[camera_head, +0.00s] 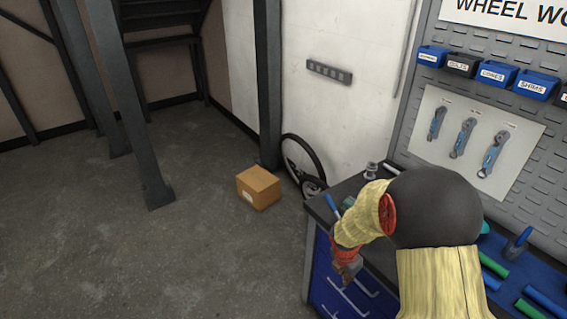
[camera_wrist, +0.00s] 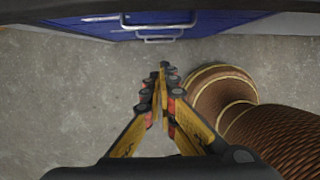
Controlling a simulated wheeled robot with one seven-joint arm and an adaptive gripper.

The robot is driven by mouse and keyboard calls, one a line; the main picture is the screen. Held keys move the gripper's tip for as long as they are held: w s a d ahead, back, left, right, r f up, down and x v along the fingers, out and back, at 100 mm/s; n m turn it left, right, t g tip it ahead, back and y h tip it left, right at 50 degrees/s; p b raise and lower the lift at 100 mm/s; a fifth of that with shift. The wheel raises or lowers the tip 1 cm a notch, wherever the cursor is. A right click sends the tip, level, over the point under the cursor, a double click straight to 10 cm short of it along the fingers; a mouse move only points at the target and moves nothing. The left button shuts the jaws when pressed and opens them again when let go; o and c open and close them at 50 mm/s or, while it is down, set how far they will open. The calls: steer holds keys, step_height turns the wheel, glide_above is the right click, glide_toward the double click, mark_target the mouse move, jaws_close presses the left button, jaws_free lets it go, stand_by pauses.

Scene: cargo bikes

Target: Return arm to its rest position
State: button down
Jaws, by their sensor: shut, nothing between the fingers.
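My arm, in a yellowish sleeve with a dark round joint, reaches over the front of the workbench in the head view. My gripper (camera_head: 347,268) hangs at the bench's front side, close to the blue drawers (camera_head: 338,290). In the wrist view my gripper (camera_wrist: 163,72) has its fingertips together with nothing between them. There it is over bare concrete floor, and the blue drawer front (camera_wrist: 100,28) with metal handles lies beyond the tips.
The dark workbench top (camera_head: 318,207) carries tools, partly hidden by my arm. A pegboard (camera_head: 409,110) with blue bins and wrenches stands behind it. A cardboard box (camera_head: 258,187) and a wheel (camera_head: 302,160) are by the wall. The floor at left is open around a grey post (camera_head: 130,110).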

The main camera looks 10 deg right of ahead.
steer(key=s+m+g, duration=0.2)
steer(key=s+m, duration=0.4)
steer(key=m, duration=0.2)
steer(key=s+a+r+m+t, duration=0.2)
steer(key=s+a+r+m, duration=0.2)
steer(key=r, duration=0.7)
steer(key=s+a+r+m+t+y, duration=0.1)
steer(key=s+a+r+m, duration=0.3)
steer(key=r, duration=0.6)
steer(key=s+a+r+m+t+y, duration=0.1)
steer(key=s+a+r+m+t, duration=0.2)
steer(key=r, duration=0.8)
steer(key=s+a+m, duration=0.2)
steer(key=a+m, duration=0.1)
steer(key=shift+r+m+t, duration=0.3)
steer(key=shift+r, duration=0.05)
